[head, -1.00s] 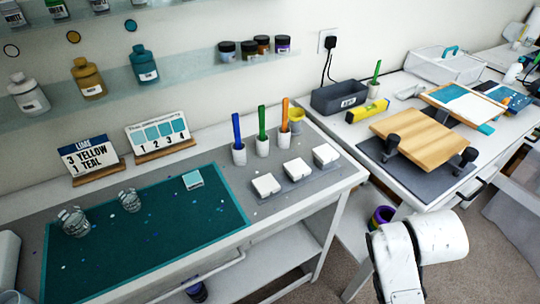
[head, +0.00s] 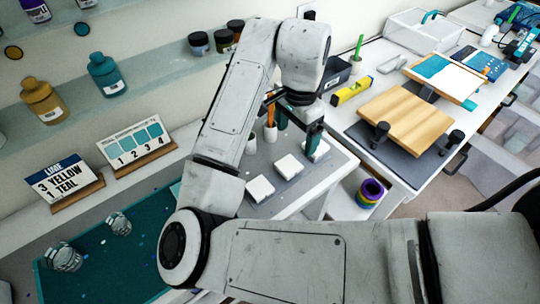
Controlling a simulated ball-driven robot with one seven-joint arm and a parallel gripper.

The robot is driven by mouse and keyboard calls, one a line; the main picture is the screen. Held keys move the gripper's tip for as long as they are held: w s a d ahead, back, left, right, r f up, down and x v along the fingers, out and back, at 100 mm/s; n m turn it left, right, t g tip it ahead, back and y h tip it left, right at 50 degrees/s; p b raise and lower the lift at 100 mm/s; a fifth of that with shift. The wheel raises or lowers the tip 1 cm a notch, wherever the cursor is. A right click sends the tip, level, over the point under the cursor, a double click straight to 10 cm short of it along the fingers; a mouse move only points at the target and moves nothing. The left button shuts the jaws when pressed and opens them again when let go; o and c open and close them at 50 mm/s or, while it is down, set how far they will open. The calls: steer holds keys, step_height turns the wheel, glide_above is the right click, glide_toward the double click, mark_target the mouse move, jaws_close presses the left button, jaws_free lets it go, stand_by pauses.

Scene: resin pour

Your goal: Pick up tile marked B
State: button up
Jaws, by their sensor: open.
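Three white tiles rest in a row on small grey stands at the right end of the near bench: a near tile (head: 261,188), a middle tile (head: 288,166) and a far tile (head: 318,149). No letter can be read on any of them, so I cannot tell which is B. My gripper (head: 299,132), with dark green fingers, is open and points down by the far tile, partly covering it. Whether it touches that tile cannot be told.
A wooden board (head: 412,118) lies on the right bench, across a gap.

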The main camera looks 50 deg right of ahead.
glide_above(289, 165)
steer(key=f, duration=0.5)
steer(key=shift+a, duration=0.2)
steer(key=shift+d+f+p, duration=0.2)
steer(key=shift+f+p, duration=0.25)
steer(key=shift+f, duration=2.4)
steer(key=shift+c, duration=0.4)
steer(key=c, duration=1.1)
